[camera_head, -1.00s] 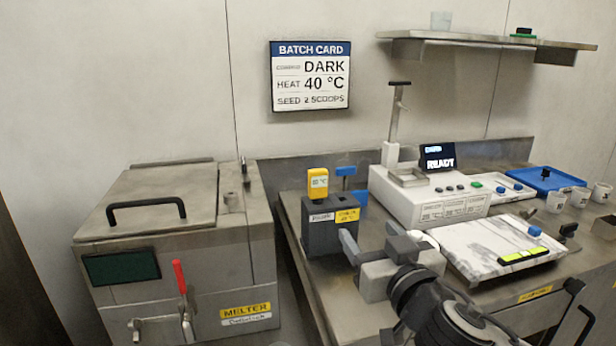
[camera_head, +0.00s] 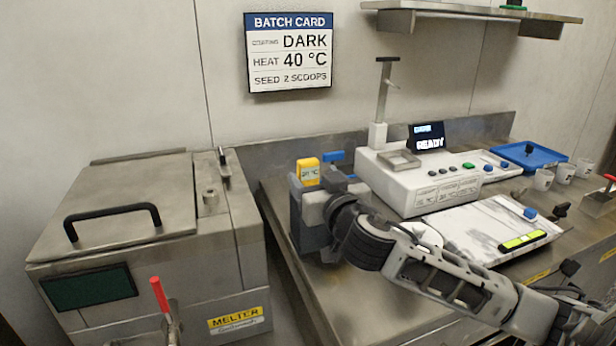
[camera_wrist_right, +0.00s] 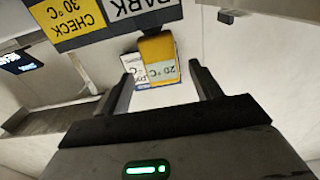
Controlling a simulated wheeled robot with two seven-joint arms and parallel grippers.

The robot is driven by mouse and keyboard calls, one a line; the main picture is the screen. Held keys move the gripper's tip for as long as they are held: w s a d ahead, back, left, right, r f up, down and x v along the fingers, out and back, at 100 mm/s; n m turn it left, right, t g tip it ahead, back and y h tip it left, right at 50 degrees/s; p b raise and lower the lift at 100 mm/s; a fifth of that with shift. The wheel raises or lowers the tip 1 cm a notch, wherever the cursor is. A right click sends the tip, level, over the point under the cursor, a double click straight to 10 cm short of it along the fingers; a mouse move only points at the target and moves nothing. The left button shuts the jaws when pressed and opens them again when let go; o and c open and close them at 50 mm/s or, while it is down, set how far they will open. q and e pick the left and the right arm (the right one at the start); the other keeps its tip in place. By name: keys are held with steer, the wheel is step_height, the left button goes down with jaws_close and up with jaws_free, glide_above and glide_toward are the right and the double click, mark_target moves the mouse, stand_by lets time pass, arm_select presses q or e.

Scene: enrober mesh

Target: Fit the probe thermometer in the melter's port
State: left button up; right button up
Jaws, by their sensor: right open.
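The probe thermometer (camera_head: 308,170) shows as a yellow head with a pale display above the dark grey holder block (camera_head: 309,238); its probe is hidden. My right gripper (camera_head: 314,183) is at the head, partly covering the block. In the right wrist view, the yellow head (camera_wrist_right: 157,46) appears upside down, reads 20 °C, and lies between the open fingers (camera_wrist_right: 163,88), with gaps showing on both sides. The steel melter (camera_head: 120,215) stands at the left. A small round fitting, seemingly its port (camera_head: 211,198), is on its top right. My left gripper is out of view.
The melter has a black lid handle (camera_head: 112,218) and a red-handled tap (camera_head: 160,298). The white machine (camera_head: 418,188) with a READY screen and a marble slab (camera_head: 470,232) are right of the block. A narrow gap separates melter and bench. The batch card (camera_head: 288,52) reads 40 °C.

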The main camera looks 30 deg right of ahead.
mark_target(310, 172)
steer(key=p+x, duration=0.1)
steer(key=x, duration=0.4)
steer(key=shift+a+r+p, duration=0.15)
steer(key=shift+p, duration=0.2)
steer(key=shift+w, duration=0.4)
steer(key=shift+c, duration=0.3)
steer(key=c, duration=1)
steer(key=shift+c, duration=0.2)
